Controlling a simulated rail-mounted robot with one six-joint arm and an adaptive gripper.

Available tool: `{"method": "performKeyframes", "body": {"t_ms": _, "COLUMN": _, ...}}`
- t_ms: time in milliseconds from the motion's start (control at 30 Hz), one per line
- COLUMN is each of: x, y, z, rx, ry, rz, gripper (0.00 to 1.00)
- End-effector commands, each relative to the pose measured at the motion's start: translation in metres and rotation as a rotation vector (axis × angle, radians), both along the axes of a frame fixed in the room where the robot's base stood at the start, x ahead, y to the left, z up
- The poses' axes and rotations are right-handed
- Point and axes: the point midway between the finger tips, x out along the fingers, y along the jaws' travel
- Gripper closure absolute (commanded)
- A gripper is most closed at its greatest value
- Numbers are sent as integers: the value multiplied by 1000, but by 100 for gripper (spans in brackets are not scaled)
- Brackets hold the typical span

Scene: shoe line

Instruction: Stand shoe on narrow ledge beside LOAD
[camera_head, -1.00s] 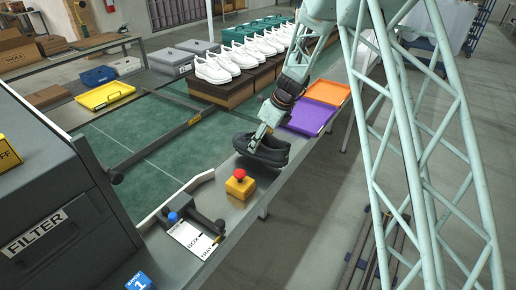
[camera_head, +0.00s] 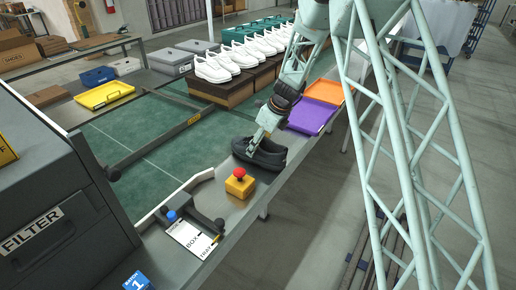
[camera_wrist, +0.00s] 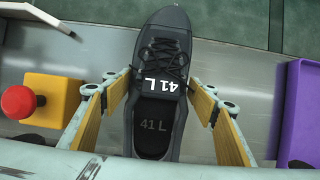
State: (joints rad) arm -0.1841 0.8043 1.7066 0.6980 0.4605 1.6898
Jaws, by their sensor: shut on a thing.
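The shoe (camera_head: 259,154) is dark grey to black with laces. It is level, sole down, at the narrow grey ledge (camera_head: 228,204) along the green belt. I cannot tell whether its sole touches the ledge. In the wrist view the shoe (camera_wrist: 162,45) points away from me, with "41 L" on its tongue and insole. My gripper (camera_head: 254,146) is shut on the shoe, one finger on each side of it. A bar with a small yellow label (camera_head: 194,119) crosses the green belt; its lettering is too small to read.
A red-topped yellow button box (camera_head: 240,184) stands close to the shoe on the near side. A purple tray (camera_head: 312,117) and an orange tray (camera_head: 327,90) lie beyond it. White shoes (camera_head: 240,57) stand on boxes behind. The green belt (camera_head: 150,150) is clear.

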Motion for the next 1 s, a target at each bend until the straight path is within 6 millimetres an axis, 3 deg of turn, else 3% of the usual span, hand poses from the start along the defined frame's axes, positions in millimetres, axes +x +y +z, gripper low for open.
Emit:
{"method": "performKeyframes", "body": {"t_ms": 467, "x": 0, "y": 0, "z": -3, "rx": 1, "ry": 0, "rz": -1, "gripper": 65}}
{"method": "performKeyframes", "body": {"t_ms": 500, "x": 0, "y": 0, "z": -3, "rx": 0, "ry": 0, "rz": -1, "gripper": 45}}
{"method": "performKeyframes", "body": {"t_ms": 633, "x": 0, "y": 0, "z": -3, "rx": 0, "ry": 0, "rz": -1, "gripper": 33}}
{"method": "performKeyframes", "body": {"t_ms": 1000, "x": 0, "y": 0, "z": -2, "rx": 0, "ry": 0, "rz": 0, "gripper": 33}}
